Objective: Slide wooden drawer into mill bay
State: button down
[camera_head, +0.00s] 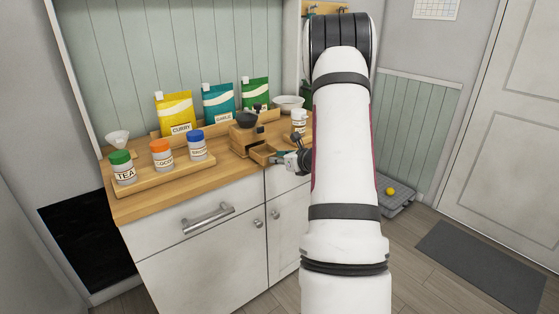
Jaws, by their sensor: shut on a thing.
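The wooden mill (243,139) stands on the counter, with a dark hopper (246,120) on top. The wooden drawer (264,153) is just to the right of the mill's base, at a low height by the counter's front edge. My gripper (283,159) is shut on the drawer's right end. The drawer looks level and close to the mill's bay. I cannot tell whether its far end is inside the bay. My arm hides the space to the right of the gripper.
A wooden tray (163,184) with tea, cocoa and another jar stands at left on the counter (135,209). Yellow, teal and green pouches (218,102) stand behind. A white jar (299,121) and a white bowl (289,102) are close behind the gripper.

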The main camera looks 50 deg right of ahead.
aim_at(258, 148)
jog(key=shift+w+d+b, duration=0.4)
jog(key=shift+w+b, duration=0.3)
jog(key=shift+w, duration=1)
jog(key=shift+w+d+b, duration=0.4)
jog(key=shift+w+b, duration=0.3)
jog(key=shift+w, duration=0.95)
jog(key=shift+w+d+b, duration=0.4)
jog(key=shift+w+b, duration=0.3)
jog(key=shift+w, duration=1)
jog(key=c, duration=1.4)
grip_release()
jog(key=shift+o, duration=0.2)
jog(key=v, duration=1.2)
